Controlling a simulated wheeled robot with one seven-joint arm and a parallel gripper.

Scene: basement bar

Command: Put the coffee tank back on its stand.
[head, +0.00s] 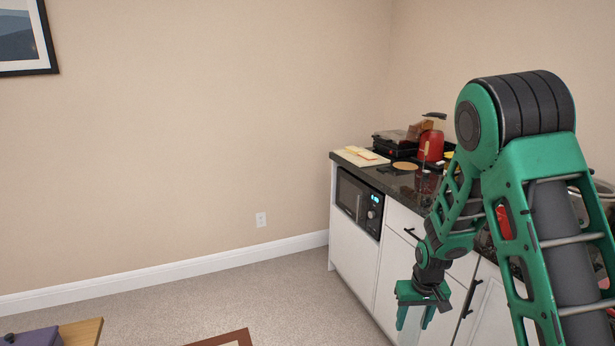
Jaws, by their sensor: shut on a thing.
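My gripper (416,314) hangs low in front of the white cabinets, with its fingers pointing down. It is shut on a pale, see-through thing (412,329) that shows only faintly against the cabinet front. This is probably the coffee tank, but its outline is unclear and its lower part is cut off by the bottom edge. I cannot make out the coffee tank's stand in this view.
A dark counter (398,178) along the right wall holds a red appliance (431,146), a black grill-like appliance (392,143) and a cutting board (360,156). A microwave (358,201) sits below. Carpet at left is mostly clear. A purple item (35,337) is at bottom left.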

